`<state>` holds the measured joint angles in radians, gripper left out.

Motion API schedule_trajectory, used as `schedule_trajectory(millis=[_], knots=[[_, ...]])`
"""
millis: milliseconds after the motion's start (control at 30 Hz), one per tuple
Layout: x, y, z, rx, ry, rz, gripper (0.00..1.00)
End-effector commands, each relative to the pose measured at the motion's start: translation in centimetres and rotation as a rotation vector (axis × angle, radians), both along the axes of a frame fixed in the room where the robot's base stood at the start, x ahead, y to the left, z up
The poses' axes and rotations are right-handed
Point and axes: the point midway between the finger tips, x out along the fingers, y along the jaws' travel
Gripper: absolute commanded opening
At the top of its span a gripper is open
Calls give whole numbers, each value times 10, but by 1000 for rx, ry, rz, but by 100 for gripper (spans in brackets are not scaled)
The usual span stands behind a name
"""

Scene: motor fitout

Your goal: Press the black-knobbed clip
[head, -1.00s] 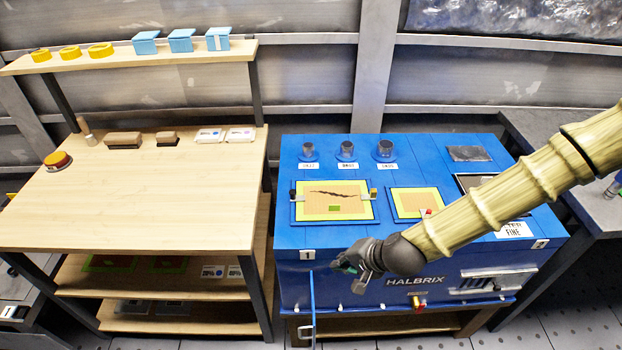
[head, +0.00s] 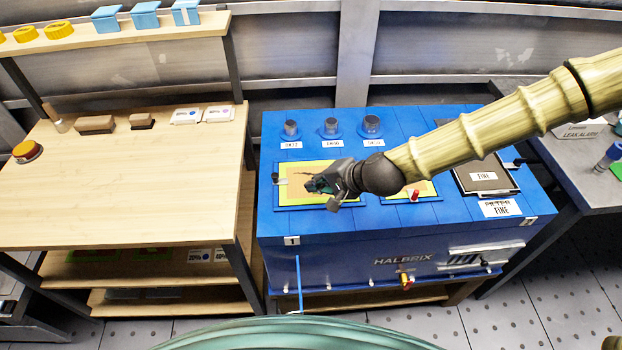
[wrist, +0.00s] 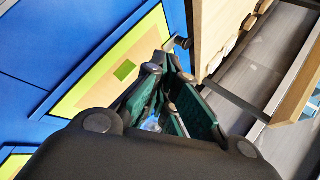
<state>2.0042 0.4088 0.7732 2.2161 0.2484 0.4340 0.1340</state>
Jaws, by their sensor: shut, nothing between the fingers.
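The black-knobbed clip (head: 275,178) sits at the left edge of the lime-bordered tan panel (head: 290,197) on top of the blue HALBRIX cabinet (head: 330,253). In the wrist view its dark knob (wrist: 182,43) shows just beyond the fingers, at the panel's edge. My gripper (head: 318,185) is shut and empty above this panel, to the right of the clip and apart from it in the head view. My gripper and arm hide the panel's right part in the head view. The dark green fingers (wrist: 165,85) point toward the knob side in the wrist view.
Several dark round knobs (head: 331,127) stand along the cabinet's back. A second panel with a red knob (head: 414,195) and a dark FINE plate (head: 484,176) lie to the right. A wooden bench (head: 130,190) stands left, its middle clear.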

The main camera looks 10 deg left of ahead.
Motion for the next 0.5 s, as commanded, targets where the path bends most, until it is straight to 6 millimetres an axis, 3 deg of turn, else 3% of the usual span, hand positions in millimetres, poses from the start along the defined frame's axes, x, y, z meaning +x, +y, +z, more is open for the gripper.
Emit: schedule_trajectory(millis=[500], knots=[[20, 42, -42, 0, 0, 4, 0]])
